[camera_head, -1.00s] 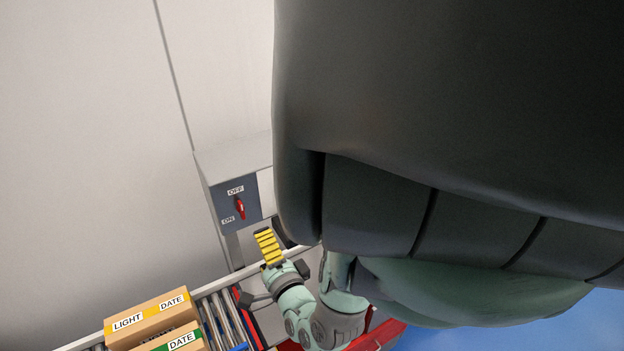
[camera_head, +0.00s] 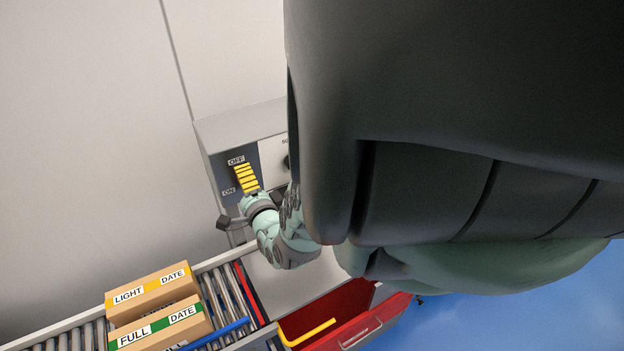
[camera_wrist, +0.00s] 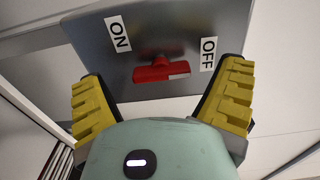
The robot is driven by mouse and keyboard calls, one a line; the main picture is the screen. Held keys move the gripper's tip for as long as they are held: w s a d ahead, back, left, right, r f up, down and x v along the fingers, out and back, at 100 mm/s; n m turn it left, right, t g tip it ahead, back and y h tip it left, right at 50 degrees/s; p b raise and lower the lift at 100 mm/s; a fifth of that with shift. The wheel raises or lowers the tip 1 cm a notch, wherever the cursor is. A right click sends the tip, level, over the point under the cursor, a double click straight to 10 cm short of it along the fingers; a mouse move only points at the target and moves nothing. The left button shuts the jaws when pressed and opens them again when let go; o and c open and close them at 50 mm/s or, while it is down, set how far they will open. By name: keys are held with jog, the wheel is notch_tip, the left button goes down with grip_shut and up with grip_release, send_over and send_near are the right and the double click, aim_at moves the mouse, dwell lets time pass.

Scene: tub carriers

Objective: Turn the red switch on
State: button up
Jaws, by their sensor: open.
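The red switch (camera_wrist: 161,71) sits on a grey panel (camera_wrist: 150,35) with an ON label and an OFF label in the wrist view. Its handle has a white mark at the end nearest the OFF label (camera_wrist: 208,54). The ON label (camera_wrist: 118,34) is beyond the other end. My gripper (camera_wrist: 165,100) is open, with one yellow finger on each side of the switch and nothing between them. I cannot tell whether a finger touches it. In the head view my gripper (camera_head: 246,178) is in front of the panel (camera_head: 222,172) and hides the switch.
A roller conveyor (camera_head: 215,295) runs below the panel with two labelled cardboard boxes, LIGHT (camera_head: 150,290) and FULL (camera_head: 160,325). A red tub (camera_head: 350,320) with a yellow handle stands at the lower middle. The wall left of the panel is bare.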

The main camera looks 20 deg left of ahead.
jog(key=shift+w+a, duration=0.4)
jog(key=shift+a, duration=0.15)
jog(key=shift+c, duration=0.2)
jog(key=shift+w, duration=0.1)
jog(key=c, duration=1.2)
